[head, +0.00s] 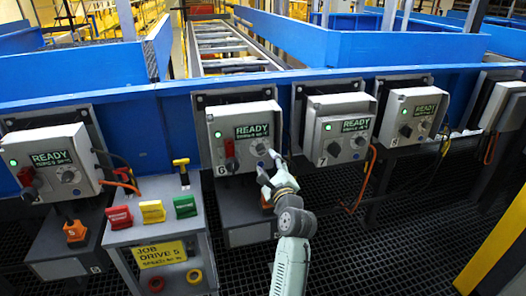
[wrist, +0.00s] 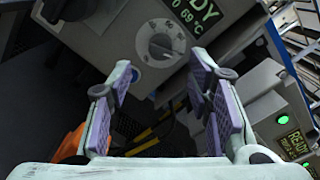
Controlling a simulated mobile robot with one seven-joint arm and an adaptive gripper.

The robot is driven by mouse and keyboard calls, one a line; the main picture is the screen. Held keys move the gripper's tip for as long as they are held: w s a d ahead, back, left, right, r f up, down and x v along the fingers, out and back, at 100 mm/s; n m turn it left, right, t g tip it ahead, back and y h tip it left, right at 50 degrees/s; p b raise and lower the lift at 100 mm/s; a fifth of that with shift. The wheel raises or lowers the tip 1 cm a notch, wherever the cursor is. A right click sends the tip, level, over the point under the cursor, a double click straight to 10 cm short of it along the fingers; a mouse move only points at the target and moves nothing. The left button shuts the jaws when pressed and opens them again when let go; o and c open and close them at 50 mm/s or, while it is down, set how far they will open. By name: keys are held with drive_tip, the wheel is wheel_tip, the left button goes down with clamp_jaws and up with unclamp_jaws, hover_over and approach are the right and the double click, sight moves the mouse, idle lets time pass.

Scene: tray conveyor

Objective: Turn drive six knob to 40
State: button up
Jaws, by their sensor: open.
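My gripper (head: 268,162) is just below and in front of the knob in the head view. In the wrist view my gripper (wrist: 158,68) is open, its purple-padded fingers apart, with the knob beyond and between the tips. No contact shows.
Similar boxes stand beside it: drive seven (head: 340,140) and drive eight (head: 412,118) to the right, another box (head: 50,160) to the left. A job stand (head: 150,225) with coloured tags is at lower left. An orange cable (head: 365,180) hangs right of my arm.

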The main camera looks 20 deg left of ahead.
sight(263, 153)
drive_tip(key=p+x, duration=0.1)
drive_tip(key=x, duration=0.5)
drive_tip(key=shift+w+a, duration=0.15)
clamp_jaws()
idle(0.4)
